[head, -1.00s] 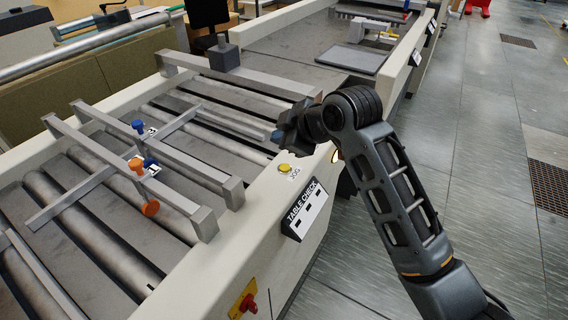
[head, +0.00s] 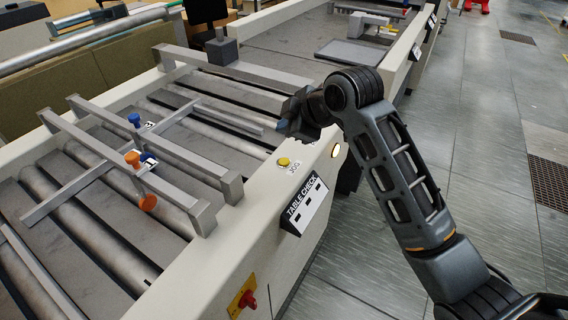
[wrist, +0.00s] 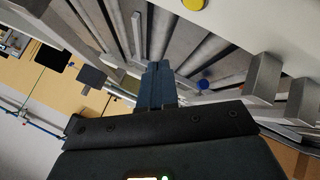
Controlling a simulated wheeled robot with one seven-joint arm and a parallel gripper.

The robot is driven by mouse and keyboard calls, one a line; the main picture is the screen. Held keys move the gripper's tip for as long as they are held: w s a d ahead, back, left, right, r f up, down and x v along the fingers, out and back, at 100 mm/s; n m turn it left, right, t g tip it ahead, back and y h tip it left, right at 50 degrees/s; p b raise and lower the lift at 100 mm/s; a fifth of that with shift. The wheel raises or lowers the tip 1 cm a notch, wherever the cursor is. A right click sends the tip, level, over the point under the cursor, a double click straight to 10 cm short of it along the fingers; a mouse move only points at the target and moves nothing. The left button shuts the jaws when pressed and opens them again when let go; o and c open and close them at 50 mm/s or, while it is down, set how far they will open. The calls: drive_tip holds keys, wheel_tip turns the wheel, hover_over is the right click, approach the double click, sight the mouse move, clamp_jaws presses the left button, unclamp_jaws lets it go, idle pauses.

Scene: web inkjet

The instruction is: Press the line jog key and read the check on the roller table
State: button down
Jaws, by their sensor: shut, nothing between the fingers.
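The yellow jog key (head: 283,162) sits on the pale side rail of the roller table, above a label reading JOG (head: 293,167). It also shows at the top of the wrist view (wrist: 194,3). A TABLE CHECK plate (head: 304,206) with several dark slots or marks hangs on the rail's outer face; I cannot read a result on it. My gripper (head: 283,126) is just beyond and above the key, apart from it. In the wrist view its fingers (wrist: 156,72) are together with nothing between them.
Metal bars with orange knobs (head: 148,202) and blue knobs (head: 134,118) lie across the rollers (head: 105,250). A red knob on a yellow plate (head: 247,299) is on the near rail side. A lit lamp (head: 336,150) is by my arm. The right floor is open.

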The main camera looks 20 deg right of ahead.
sight(286, 163)
drive_tip(key=shift+f+b, duration=2.15)
drive_tip(key=shift+f, duration=1.3)
drive_tip(key=shift+f, duration=0.1)
drive_tip(key=shift+f, duration=0.3)
drive_tip(key=shift+f+b, duration=0.45)
drive_tip(key=shift+r, duration=0.1)
drive_tip(key=shift+r+p, duration=0.75)
drive_tip(key=shift+r, duration=0.15)
drive_tip(key=shift+r+p, duration=2.05)
drive_tip(key=shift+r, duration=0.35)
